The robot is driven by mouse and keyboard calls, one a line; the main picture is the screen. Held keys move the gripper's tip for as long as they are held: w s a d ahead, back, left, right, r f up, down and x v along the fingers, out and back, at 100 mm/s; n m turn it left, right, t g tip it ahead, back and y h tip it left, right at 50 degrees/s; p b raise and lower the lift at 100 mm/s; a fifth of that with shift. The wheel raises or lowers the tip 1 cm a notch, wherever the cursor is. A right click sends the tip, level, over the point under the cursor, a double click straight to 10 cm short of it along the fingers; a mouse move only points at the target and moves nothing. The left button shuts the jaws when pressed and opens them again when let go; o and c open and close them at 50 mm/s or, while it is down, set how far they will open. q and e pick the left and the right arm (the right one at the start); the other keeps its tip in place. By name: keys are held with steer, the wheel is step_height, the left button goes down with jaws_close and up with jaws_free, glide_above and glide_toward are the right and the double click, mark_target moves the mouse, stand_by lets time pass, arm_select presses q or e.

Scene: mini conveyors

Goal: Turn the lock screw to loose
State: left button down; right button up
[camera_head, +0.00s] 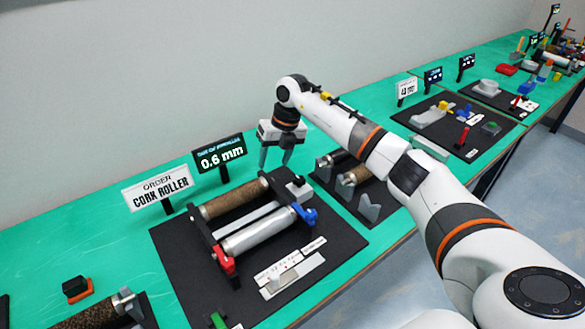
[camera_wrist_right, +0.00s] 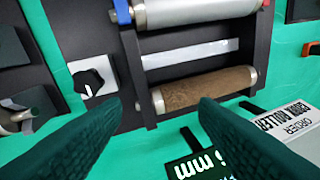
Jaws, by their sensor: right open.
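A black knob (camera_head: 298,181) on a small white block, seemingly the lock screw, sits at the far right corner of the roller rig. In the right wrist view the knob (camera_wrist_right: 88,80) is at upper left, beside the rig's black side plate. My right gripper (camera_head: 275,166) is open and empty above the rig's back right. In the wrist view its two dark fingers (camera_wrist_right: 167,110) are spread, with the knob left of the gap between the tips. It is clear of the knob. The cork roller (camera_head: 234,199) and silver roller (camera_head: 258,231) lie in the rig. My left gripper is not in view.
A blue part (camera_head: 306,215) and a red part (camera_head: 226,263) are at the rig's front ends. The 0.6 mm display (camera_head: 221,157) and the CORK ROLLER sign (camera_head: 157,194) stand behind. Another roller station is at right, under my arm.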

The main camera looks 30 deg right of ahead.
mark_target(299, 178)
steer(key=d+r+m+g+h, duration=0.1)
steer(key=d+r+h, duration=0.2)
steer(key=d, duration=0.4)
steer(key=f+p, duration=0.1)
steer(key=f, duration=0.2)
steer(key=f+p, duration=0.1)
steer(key=f, duration=0.3)
steer(key=f+p, duration=0.1)
steer(key=f, duration=0.2)
steer(key=shift+s+f, duration=0.3)
steer(key=shift+s, duration=0.1)
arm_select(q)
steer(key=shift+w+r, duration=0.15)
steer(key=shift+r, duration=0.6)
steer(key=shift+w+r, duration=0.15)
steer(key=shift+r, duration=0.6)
arm_select(e)
steer(key=shift+f, duration=0.65)
steer(key=c, duration=1)
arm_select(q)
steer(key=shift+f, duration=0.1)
arm_select(e)
steer(key=shift+o, duration=0.2)
